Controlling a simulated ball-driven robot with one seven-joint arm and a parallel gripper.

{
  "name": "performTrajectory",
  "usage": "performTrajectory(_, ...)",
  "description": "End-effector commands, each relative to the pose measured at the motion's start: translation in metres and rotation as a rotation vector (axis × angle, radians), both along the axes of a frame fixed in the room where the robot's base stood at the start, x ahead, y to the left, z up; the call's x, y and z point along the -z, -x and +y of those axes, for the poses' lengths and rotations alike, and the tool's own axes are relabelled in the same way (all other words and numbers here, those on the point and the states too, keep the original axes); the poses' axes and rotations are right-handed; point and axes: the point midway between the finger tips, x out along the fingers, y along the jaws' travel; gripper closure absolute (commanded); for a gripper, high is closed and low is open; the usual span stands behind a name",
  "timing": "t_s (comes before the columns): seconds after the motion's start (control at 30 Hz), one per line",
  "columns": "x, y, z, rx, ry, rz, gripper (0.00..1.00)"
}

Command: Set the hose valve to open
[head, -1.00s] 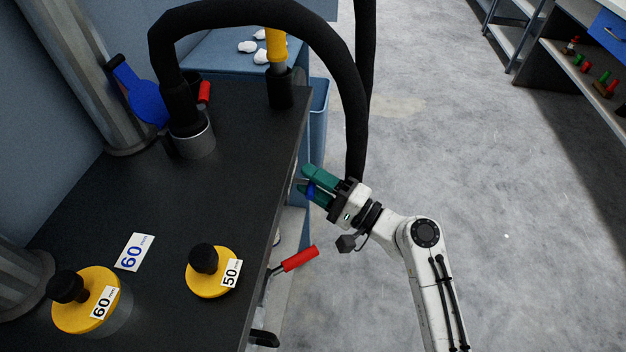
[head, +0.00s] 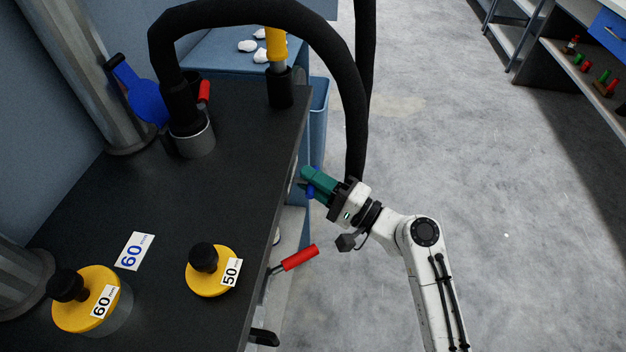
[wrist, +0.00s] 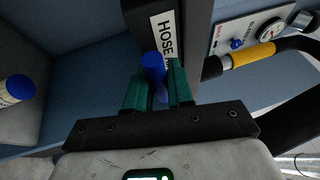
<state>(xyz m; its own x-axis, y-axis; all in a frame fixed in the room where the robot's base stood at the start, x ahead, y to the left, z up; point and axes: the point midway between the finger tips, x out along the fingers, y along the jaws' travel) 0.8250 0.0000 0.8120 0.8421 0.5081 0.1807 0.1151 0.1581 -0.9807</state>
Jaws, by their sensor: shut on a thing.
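The hose valve's blue handle (wrist: 153,66) stands between my green fingers in the wrist view, just below a white label (wrist: 165,38) reading "HOSE". My gripper (wrist: 160,84) is shut on this handle. In the head view my gripper (head: 311,181) is at the right side of the black-topped bench, with a bit of the blue handle (head: 311,191) showing beside the fingers. The valve body is mostly hidden, and I cannot tell which setting the handle is at.
The black bench top (head: 150,205) holds two yellow knobbed weights (head: 211,283). A red-handled lever (head: 300,258) sticks out from the bench side below my gripper. A thick black hose (head: 352,105) hangs close behind my gripper. The floor (head: 490,200) to the right is clear.

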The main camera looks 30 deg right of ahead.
Motion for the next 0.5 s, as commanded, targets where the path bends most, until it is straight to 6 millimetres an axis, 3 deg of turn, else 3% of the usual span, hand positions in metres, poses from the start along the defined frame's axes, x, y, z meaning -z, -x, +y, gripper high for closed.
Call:
performTrajectory(0.17,0.002,0.003,-0.005,0.002,0.0,0.001,1.0)
performTrajectory(0.5,0.002,0.036,-0.051,0.003,0.001,0.002,1.0)
